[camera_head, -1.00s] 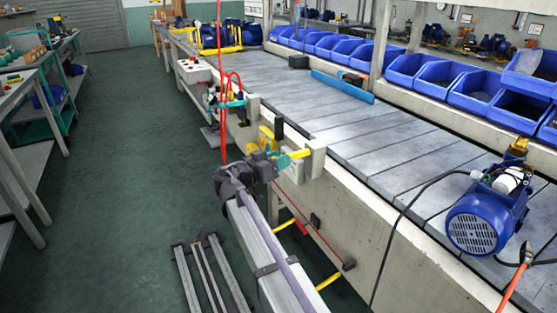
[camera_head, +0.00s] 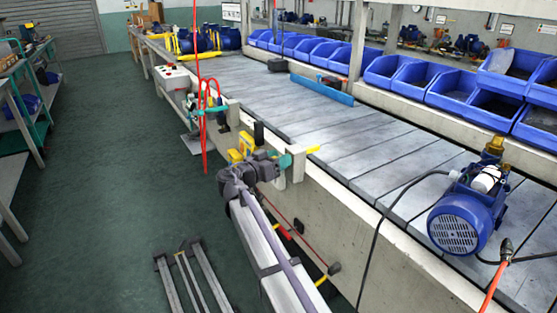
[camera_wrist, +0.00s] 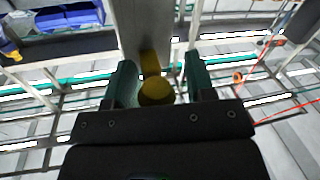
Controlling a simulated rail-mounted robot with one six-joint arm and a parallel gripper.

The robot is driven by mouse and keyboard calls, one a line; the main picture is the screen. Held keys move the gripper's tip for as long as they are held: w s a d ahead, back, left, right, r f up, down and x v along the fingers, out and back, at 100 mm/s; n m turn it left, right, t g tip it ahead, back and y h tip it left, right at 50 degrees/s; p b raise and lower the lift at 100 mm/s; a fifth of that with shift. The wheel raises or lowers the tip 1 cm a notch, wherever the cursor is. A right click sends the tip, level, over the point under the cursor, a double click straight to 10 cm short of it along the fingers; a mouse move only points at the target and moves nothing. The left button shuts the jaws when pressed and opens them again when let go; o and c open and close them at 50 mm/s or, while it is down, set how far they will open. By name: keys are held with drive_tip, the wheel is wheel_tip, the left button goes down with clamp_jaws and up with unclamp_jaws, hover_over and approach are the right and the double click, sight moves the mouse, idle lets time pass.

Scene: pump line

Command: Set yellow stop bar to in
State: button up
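The yellow stop bar (camera_head: 313,149) shows as a short yellow tip on the belt side of a pale bracket (camera_head: 298,165) at the conveyor's near edge. In the wrist view its rounded yellow end (camera_wrist: 156,92) lies between the two teal fingers of my gripper (camera_wrist: 157,82). The fingers stand apart, with a visible gap between the bar end and the right finger. In the head view my gripper (camera_head: 285,160) is right against the outer side of the bracket. The bar's middle is hidden by the bracket and gripper.
A blue pump (camera_head: 466,215) with a black cable sits on the conveyor (camera_head: 320,115) at right. Blue bins (camera_head: 455,80) line the far side. Red hoses (camera_head: 205,100) hang beyond my gripper. The floor at left is open.

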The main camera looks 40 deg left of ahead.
drive_tip(key=shift+o, duration=0.6)
drive_tip(key=shift+d, duration=0.1)
drive_tip(key=shift+s, duration=0.1)
drive_tip(key=s+a, duration=0.1)
drive_tip(key=s, duration=0.9)
drive_tip(key=shift+s, duration=0.25)
drive_tip(key=shift+c, duration=0.2)
